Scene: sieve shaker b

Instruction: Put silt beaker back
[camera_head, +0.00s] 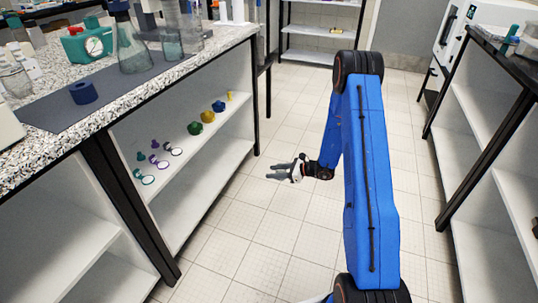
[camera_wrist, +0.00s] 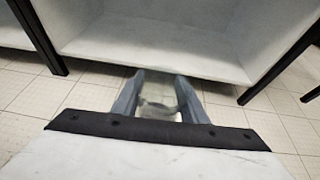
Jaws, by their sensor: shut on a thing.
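My gripper (camera_head: 280,171) hangs in the aisle in front of the left bench's shelves, well clear of them. In the wrist view, my gripper (camera_wrist: 158,98) is closed around a clear glass vessel (camera_wrist: 158,92), which looks like the silt beaker. It sits between the two grey fingers, and much of it is see-through, so its contents cannot be made out. In the head view the beaker is too small and faint to tell apart from the fingers.
Small coloured items, including a green one (camera_head: 194,128), stand on the shelf below. The tiled floor (camera_head: 270,225) is clear.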

